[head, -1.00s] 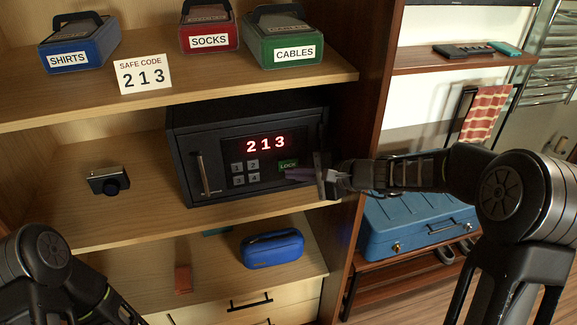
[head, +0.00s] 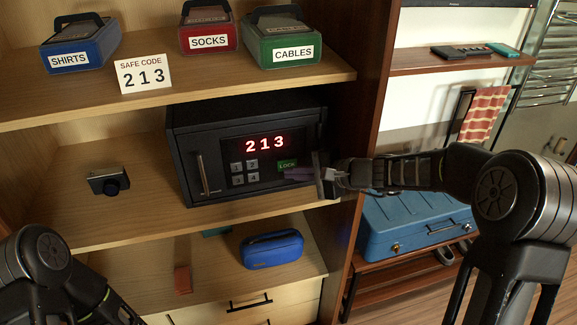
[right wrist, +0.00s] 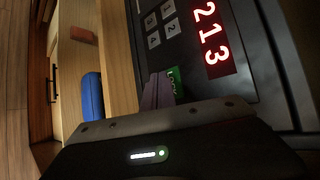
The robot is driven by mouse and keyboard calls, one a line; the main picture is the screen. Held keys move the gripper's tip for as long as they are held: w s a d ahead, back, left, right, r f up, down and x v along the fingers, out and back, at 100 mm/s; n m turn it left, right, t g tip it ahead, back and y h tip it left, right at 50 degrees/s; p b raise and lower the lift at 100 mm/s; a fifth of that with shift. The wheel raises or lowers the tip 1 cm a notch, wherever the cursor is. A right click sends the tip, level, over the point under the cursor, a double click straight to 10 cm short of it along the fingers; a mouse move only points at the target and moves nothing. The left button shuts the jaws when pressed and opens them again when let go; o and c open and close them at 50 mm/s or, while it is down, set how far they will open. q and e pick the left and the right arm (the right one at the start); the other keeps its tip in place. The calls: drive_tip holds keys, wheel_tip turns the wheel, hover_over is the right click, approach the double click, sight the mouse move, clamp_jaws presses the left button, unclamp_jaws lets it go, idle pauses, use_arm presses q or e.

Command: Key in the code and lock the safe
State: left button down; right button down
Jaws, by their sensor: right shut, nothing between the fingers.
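The dark safe (head: 185,165) stands on the middle shelf with its door closed. Its red display (head: 265,144) reads 213, also in the right wrist view (right wrist: 210,38). The keypad (head: 244,172) has grey number keys, and a green LOCK button (head: 287,165) sits to their right. My right gripper (head: 290,174) is shut and empty, its fingertips at the lower edge of the LOCK button; I cannot tell whether they touch. In the right wrist view the fingers (right wrist: 157,92) partly cover the button (right wrist: 175,82). A code card (head: 143,75) reads 213. My left gripper is out of view.
Labelled boxes for shirts (head: 80,50), socks (head: 208,36) and cables (head: 285,45) stand on the upper shelf. A camera (head: 108,181) is left of the safe. A blue pouch (head: 272,250) lies below, and a blue case (head: 415,225) is at right.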

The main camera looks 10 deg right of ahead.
drive_tip(key=shift+w+r, duration=0.35)
drive_tip(key=shift+r, duration=0.3)
drive_tip(key=shift+b, duration=0.35)
drive_tip(key=shift+s, duration=0.1)
drive_tip(key=shift+s+d+f+b, duration=0.1)
drive_tip(key=shift+s+f+b, duration=0.1)
drive_tip(key=shift+s+b, duration=0.35)
drive_tip(key=shift+s+d+f+b, duration=0.1)
drive_tip(key=shift+s+f+b, duration=0.1)
drive_tip(key=shift+s, duration=0.65)
drive_tip(key=shift+s+d+f+b, duration=0.1)
drive_tip(key=shift+s+f+b, duration=0.1)
drive_tip(key=shift+s+b, duration=0.35)
drive_tip(key=shift+s, duration=0.2)
